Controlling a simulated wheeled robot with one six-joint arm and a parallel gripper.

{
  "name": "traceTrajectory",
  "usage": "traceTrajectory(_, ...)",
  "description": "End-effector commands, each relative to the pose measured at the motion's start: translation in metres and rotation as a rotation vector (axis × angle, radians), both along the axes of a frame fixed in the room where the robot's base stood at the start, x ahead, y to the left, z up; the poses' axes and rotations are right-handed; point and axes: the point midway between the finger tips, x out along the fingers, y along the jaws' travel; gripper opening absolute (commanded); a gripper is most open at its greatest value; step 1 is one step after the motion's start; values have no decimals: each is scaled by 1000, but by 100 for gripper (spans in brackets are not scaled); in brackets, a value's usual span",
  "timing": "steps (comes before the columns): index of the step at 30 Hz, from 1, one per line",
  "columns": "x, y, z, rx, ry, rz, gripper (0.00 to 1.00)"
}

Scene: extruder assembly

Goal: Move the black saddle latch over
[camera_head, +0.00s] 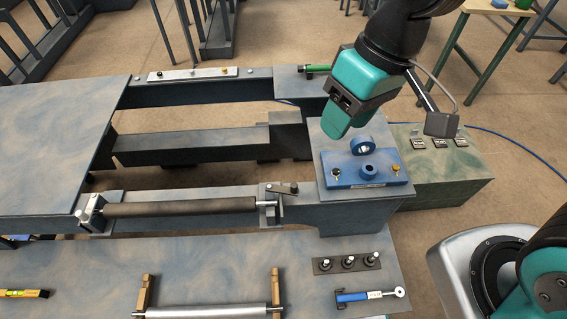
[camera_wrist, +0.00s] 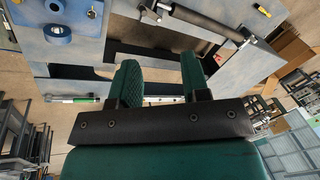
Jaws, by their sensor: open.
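The black saddle latch (camera_head: 283,187) is a short dark bar on top of the grey saddle (camera_head: 269,202) at the right end of the dark roller (camera_head: 182,208). It appears to stick out sideways to the right, but its exact position is too small to tell. In the wrist view, a small dark part that looks like the latch (camera_wrist: 149,14) shows at the top edge by the roller end. My gripper (camera_head: 345,112) is above and to the right of the latch, apart from it. In the wrist view my gripper (camera_wrist: 160,80) has its two green fingers apart with nothing between them.
A blue fixture plate (camera_head: 368,183) with a loose blue ring (camera_head: 362,145) stands right of the latch. The left saddle (camera_head: 90,212) holds the roller's other end. A light roller (camera_head: 207,312) on wooden stands and a blue-handled tool (camera_head: 370,295) lie on the front bench.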

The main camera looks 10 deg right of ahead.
Motion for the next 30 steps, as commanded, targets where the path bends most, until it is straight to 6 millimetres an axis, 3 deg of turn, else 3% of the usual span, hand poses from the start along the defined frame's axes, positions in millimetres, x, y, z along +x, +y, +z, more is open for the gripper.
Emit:
traceTrajectory(1,12,11,-26,-36,16,6,43)
traceTrajectory(6,44,38,-103,-153,6,16,43)
traceTrajectory(9,52,48,-140,-208,-10,28,43)
traceTrajectory(12,57,54,-164,-244,-24,40,43)
traceTrajectory(30,59,57,-231,-264,-35,46,43)
